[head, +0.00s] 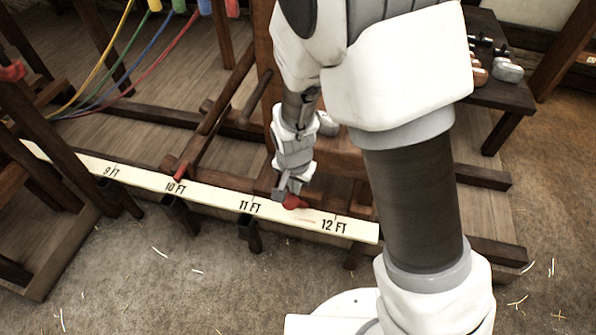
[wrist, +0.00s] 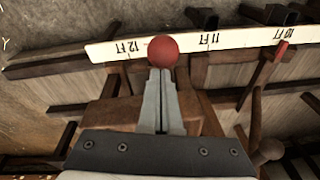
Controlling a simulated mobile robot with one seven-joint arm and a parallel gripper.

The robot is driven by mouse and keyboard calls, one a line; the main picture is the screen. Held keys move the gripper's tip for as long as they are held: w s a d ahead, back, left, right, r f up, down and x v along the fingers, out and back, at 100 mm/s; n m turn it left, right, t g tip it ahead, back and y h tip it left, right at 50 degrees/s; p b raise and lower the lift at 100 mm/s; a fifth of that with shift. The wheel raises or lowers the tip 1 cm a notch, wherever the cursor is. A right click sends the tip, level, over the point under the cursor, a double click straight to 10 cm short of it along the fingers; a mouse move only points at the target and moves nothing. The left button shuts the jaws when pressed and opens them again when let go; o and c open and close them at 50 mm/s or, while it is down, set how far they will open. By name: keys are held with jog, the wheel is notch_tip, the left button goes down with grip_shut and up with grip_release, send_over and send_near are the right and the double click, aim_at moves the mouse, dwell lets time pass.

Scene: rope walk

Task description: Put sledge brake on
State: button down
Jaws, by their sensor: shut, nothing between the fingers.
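The wooden sledge (head: 345,163) stands on the rails behind the white scale board, partly hidden by my arm. A red ball knob (head: 294,202) shows beside my gripper (head: 283,194), near the 11 to 12 FT stretch. In the wrist view the red knob (wrist: 163,51) sits right at the tips of my gripper (wrist: 162,72). The fingers are shut together with nothing between them. They look close to or touching the knob; I cannot tell which. The knob's shaft is hidden, and I cannot tell how the brake lever is set.
The white scale board (head: 215,198) runs along the front rail. A thin red-tipped stick (head: 180,171) stands by 10 FT. Coloured ropes (head: 120,75) run at the upper left. A dark side table (head: 500,85) with small items stands at the upper right.

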jog(key=shift+s+a+f, duration=0.1)
jog(key=shift+s+f, duration=0.25)
jog(key=shift+s, duration=0.3)
jog(key=shift+s+a+f, duration=0.1)
jog(key=shift+s+f, duration=0.25)
jog(key=shift+s, duration=0.25)
jog(key=w+d+r+p, duration=0.1)
jog(key=w+r+p, duration=0.1)
jog(key=w+r, duration=0.2)
notch_tip(320, 180, up, 9)
jog(key=p, duration=0.4)
send_over(293, 202)
jog(key=d, duration=0.1)
jog(key=shift+d+f, duration=0.1)
jog(key=shift+w, duration=0.1)
